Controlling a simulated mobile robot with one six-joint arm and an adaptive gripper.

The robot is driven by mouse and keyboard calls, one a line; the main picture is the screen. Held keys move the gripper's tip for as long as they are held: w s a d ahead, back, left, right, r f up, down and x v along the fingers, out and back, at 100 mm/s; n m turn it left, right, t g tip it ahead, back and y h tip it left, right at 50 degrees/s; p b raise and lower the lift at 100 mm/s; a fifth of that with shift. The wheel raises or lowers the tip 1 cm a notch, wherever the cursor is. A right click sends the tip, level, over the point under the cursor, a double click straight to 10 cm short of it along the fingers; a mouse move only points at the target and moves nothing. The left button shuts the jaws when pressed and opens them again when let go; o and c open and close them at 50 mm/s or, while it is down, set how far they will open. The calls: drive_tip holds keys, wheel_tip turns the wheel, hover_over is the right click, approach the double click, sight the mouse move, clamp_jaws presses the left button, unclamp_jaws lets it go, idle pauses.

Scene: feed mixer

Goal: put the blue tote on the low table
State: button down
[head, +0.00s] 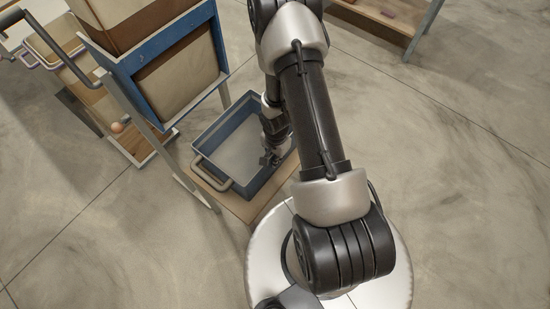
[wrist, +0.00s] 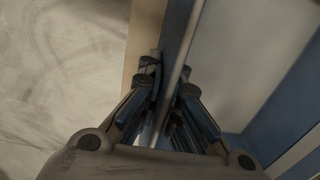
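The blue tote (head: 207,137) is an open rectangular box with a grey floor and a handle at its near left end. It sits upright on a low tan wooden top (head: 240,206), whose legs are hidden. My gripper (head: 269,158) is at the tote's right side, partly hidden by my arm. In the wrist view my gripper (wrist: 169,82) has one finger on each side of the tote's wall (wrist: 182,50). The fingers are close against the wall and look shut on it. Tan wood shows just outside the wall.
A blue-framed stand (head: 150,48) with tan bins is close to the tote's upper left. A lower shelf (head: 128,140) holds a small orange ball (head: 117,127). A wooden shelf (head: 385,14) is at the top right. The floor on the right is clear.

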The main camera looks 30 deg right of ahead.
drive_tip(key=shift+f, duration=0.15)
drive_tip(key=c, duration=1.8)
unclamp_jaws()
